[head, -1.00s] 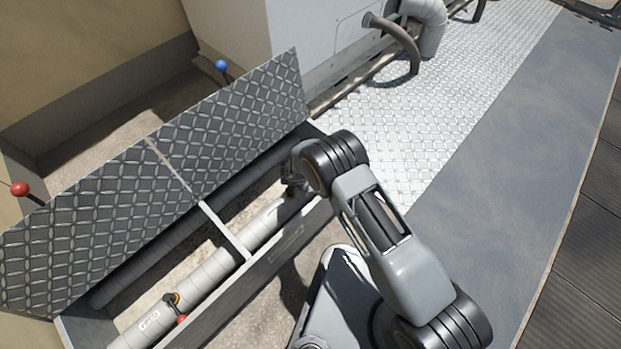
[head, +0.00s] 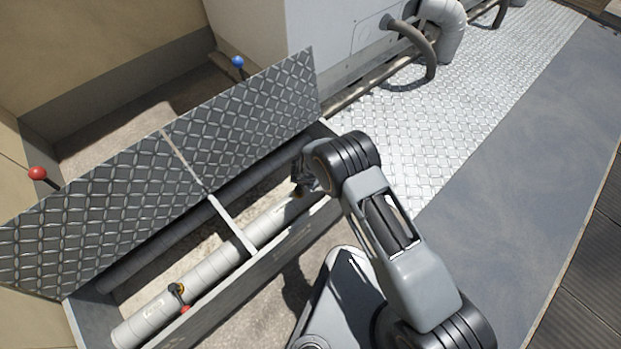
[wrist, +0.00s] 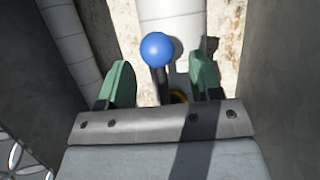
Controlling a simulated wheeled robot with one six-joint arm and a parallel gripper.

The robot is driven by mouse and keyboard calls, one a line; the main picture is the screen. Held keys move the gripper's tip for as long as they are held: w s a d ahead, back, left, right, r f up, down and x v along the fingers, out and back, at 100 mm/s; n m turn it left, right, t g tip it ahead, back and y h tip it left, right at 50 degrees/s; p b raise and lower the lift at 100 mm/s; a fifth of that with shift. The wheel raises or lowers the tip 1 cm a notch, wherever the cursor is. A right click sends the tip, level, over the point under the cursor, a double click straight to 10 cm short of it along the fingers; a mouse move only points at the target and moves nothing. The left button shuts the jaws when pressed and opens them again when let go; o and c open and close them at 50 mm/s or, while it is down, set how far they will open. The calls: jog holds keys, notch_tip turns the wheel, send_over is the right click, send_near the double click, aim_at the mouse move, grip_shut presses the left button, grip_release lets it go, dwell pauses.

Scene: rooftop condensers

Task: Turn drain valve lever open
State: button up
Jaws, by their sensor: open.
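In the wrist view a lever with a blue ball knob (wrist: 157,49) stands between the green fingers of my gripper (wrist: 160,80). The fingers are apart, one on each side of the dark stem, with a gap on both sides. A bit of brass fitting shows at the stem's foot. In the head view my gripper (head: 299,182) is down at the far end of the open trench, largely hidden by my arm, and the blue knob is hidden there. A second valve with a red handle (head: 184,309) sits on the pale pipe (head: 210,268) at the near end.
Open tread-plate lids (head: 235,125) stand tilted along the trench's back edge. A cross bar (head: 232,225) spans the trench. Behind the lids are a blue ball (head: 238,62) and a red ball (head: 38,173) on stalks. A grey walkway (head: 500,190) lies clear to the right.

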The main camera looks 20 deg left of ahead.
jog(key=p+v, duration=0.5)
jog(key=v, duration=0.8)
jog(key=shift+s+r, duration=0.15)
jog(key=shift+r, duration=0.1)
